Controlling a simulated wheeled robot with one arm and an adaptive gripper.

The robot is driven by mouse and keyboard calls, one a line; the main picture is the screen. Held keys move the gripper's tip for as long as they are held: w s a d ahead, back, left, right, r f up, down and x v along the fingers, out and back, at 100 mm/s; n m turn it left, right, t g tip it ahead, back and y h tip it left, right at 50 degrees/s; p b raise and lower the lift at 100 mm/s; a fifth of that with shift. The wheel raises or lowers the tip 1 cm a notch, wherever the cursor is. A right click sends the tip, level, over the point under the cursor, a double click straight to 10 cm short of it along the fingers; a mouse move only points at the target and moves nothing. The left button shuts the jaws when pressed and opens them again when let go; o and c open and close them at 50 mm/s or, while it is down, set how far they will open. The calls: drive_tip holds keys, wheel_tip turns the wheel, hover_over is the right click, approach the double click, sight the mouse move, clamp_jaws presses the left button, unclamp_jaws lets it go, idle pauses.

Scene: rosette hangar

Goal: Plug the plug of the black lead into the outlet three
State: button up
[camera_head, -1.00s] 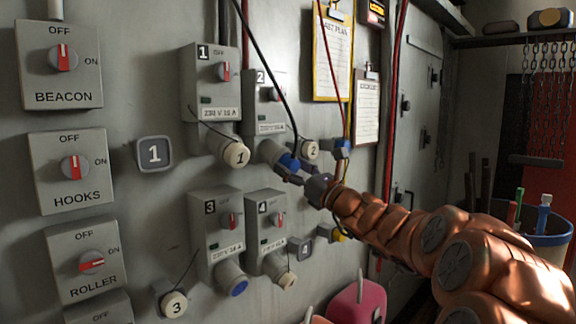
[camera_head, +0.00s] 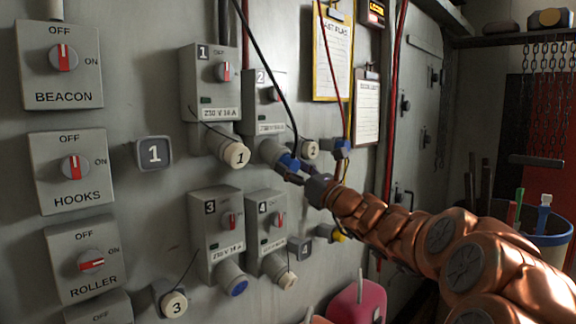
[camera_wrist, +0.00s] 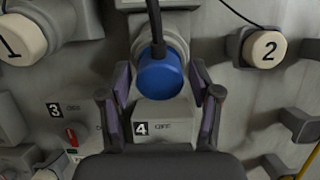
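The black lead (camera_head: 268,62) hangs from above to its blue plug (camera_head: 289,162), which sits at the socket under outlet 2 (camera_head: 266,105). The plug also shows in the wrist view (camera_wrist: 160,82), with the lead rising from it. My gripper (camera_head: 296,172) is open, its fingers on either side of the plug (camera_wrist: 160,92) with gaps visible. Outlet three (camera_head: 218,228) is the grey box at lower middle. Its downward-slanting socket shows a blue face (camera_head: 238,288) and is uncovered. The cap marked 3 (camera_head: 173,303) sits apart, lower left, on a grey holder.
Outlet 1 (camera_head: 207,85) has its cream cap (camera_head: 236,154) on. Outlet 4 (camera_head: 265,225) stands right of outlet three and also has a cream cap (camera_head: 288,281). The loose cap 2 (camera_wrist: 266,48) is right of the plug. Red and yellow cables hang to the right.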

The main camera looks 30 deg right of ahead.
sight(294, 170)
clamp_jaws()
idle(0.3)
drive_tip(key=shift+b+v, duration=0.35)
drive_tip(key=shift+v, duration=2.65)
drive_tip(key=shift+f, duration=0.15)
